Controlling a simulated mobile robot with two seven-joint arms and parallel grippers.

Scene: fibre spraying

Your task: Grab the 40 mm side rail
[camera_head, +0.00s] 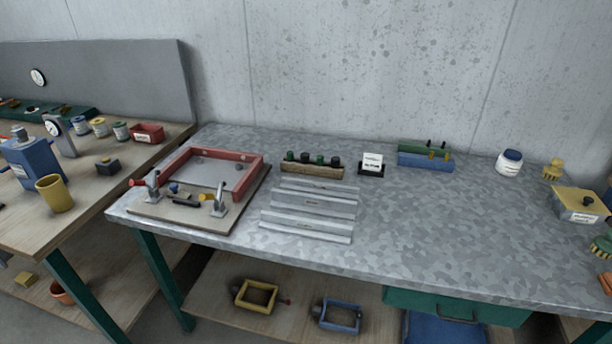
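Several flat, pale metal rails (312,215) lie side by side on the grey mottled metal table (420,220), just right of the wooden board. They run left to right, one in front of another. Small marks show on them, but they are too small to read, so I cannot tell which is the 40 mm side rail. Neither of my grippers is in view.
A red frame (181,160) with clamps sits on a wooden board (150,212) to the left. A wooden block with knobs (312,170), a small sign (372,162) and blue and green blocks (425,160) stand behind the rails. The table's middle right is clear.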

